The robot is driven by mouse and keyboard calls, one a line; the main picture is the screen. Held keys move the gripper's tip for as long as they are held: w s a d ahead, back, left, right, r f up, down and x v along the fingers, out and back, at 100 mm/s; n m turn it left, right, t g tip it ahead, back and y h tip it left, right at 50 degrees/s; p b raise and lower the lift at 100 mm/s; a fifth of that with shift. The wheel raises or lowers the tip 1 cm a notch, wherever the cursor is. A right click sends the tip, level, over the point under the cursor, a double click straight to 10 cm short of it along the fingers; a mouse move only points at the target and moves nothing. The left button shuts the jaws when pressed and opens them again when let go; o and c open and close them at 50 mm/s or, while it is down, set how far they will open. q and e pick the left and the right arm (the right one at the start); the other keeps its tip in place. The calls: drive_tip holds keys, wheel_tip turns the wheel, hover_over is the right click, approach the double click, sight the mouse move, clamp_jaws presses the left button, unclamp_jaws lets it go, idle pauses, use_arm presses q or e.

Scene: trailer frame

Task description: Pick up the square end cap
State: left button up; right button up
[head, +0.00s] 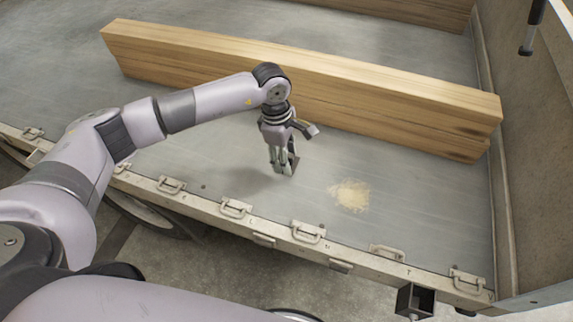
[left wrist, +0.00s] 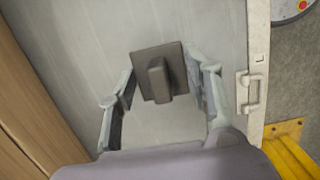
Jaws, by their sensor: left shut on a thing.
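The square end cap (left wrist: 147,61) is a dark grey-brown square plate with a raised block in its middle, seen in the left wrist view. My left gripper (left wrist: 160,78) has its fingers on two opposite sides of the cap and is shut on it. In the head view my left gripper (head: 283,166) points down over the trailer bed, in front of the timber beam. A brownish edge of the cap shows between the fingers there, mostly hidden. I cannot tell whether the cap touches the bed. My right gripper is not in view.
A long timber beam (head: 330,85) lies across the grey trailer bed (head: 235,170). A pile of sawdust (head: 349,195) lies right of the gripper. Metal latches line the front rail (head: 350,251). An open square tube (head: 415,300) sticks out at the front right, below the rail. A side wall (head: 535,160) stands at right.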

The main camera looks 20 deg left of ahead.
use_arm(q)
drive_tip(key=w+a+r+t+p, duration=0.1)
drive_tip(key=w+r+t, duration=0.15)
drive_tip(key=r, duration=0.85)
drive_tip(key=w+a+r+m+t+p, duration=0.1)
drive_tip(key=w+r+t, duration=0.15)
drive_tip(key=r, duration=0.95)
drive_tip(key=w+a+r+t+p, duration=0.1)
drive_tip(key=w+r+t+p, duration=0.15)
drive_tip(key=r, duration=0.85)
drive_tip(key=a+r+t+h+p, duration=0.15)
drive_tip(key=a+r+t, duration=0.4)
drive_tip(key=r, duration=1.05)
drive_tip(key=a+r+t+p, duration=0.3)
drive_tip(key=a+r+t, duration=0.3)
drive_tip(key=r, duration=1)
drive_tip(key=shift+g, duration=0.6)
drive_tip(key=w+p, duration=0.1)
drive_tip(key=w, duration=0.1)
drive_tip(key=w+a+p, duration=0.1)
drive_tip(key=w, duration=0.1)
drive_tip(key=shift+w, duration=0.25)
